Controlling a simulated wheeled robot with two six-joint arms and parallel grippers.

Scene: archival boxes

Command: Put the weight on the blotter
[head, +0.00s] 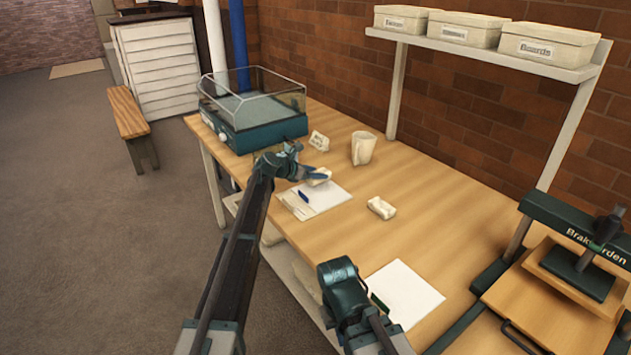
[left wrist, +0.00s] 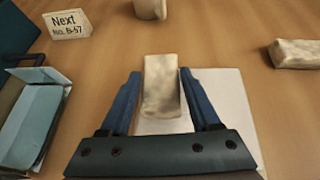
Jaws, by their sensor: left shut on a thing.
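A cream, cloth-like block, which looks like a weight (head: 319,177), is between the blue fingers of my left gripper (head: 313,175). The left wrist view shows the block (left wrist: 162,84) upright in the frame between both fingers (left wrist: 160,88), over the edge of a white sheet (left wrist: 225,95). I cannot tell whether it touches the table. A second similar block (head: 381,207) lies to the right. A plain white sheet (head: 408,290), perhaps the blotter, lies near the front edge. My right gripper (head: 378,302) is beside that sheet, its fingers mostly hidden by the arm.
A pale mug (head: 363,148), a small sign card (head: 319,141) and a glass-topped teal case (head: 255,112) stand behind. A press (head: 575,260) stands at right. Bare wood lies between the papers and the plain sheet.

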